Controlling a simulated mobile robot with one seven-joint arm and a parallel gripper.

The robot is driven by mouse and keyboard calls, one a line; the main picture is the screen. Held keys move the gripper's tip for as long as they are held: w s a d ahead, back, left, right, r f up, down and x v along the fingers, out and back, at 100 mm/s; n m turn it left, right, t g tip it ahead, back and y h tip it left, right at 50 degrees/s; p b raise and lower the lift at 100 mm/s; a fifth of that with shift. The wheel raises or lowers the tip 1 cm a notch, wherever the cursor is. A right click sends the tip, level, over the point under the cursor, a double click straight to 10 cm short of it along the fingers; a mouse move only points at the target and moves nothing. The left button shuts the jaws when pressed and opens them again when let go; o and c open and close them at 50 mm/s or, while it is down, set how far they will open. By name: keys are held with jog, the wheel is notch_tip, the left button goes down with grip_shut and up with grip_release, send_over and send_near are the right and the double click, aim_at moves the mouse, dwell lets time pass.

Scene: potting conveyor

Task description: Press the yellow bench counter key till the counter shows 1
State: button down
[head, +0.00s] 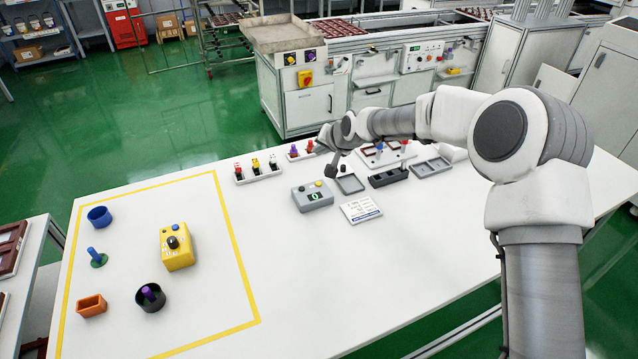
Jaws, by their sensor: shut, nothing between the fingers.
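The bench counter is a grey box (312,203) on the white table, right of the yellow-lined area. Its small green display (313,196) appears to read 0. The round yellow key (318,183) is on its top at the back right, with a grey button (301,188) to its left. My gripper (331,174) points down just behind and to the right of the yellow key. It is shut and empty, and looks apart from the key. Its height above the table is hard to tell.
A printed card (361,210) and a shallow grey tray (350,184) lie right of the counter. A rack of small coloured parts (257,172) stands behind it. A yellow control box (177,248) and several cups are inside the yellow outline. The table in front of the counter is clear.

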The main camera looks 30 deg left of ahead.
jog(key=b, duration=0.4)
send_over(320, 187)
notch_tip(320, 187, down, 8)
jog(key=shift+s+r, duration=0.1)
jog(key=shift+r, duration=0.1)
jog(key=shift+f, duration=0.5)
jog(key=shift+f+b, duration=0.1)
jog(key=shift+b, duration=0.3)
dwell(0.9)
jog(key=shift+f+b, duration=0.3)
jog(key=shift+b, duration=0.1)
jog(key=shift+f+b, duration=0.4)
jog(key=shift+f, duration=0.05)
dwell(0.5)
jog(key=shift+r, duration=0.85)
jog(key=shift+r+p, duration=1.3)
jog(key=shift+r, duration=1.2)
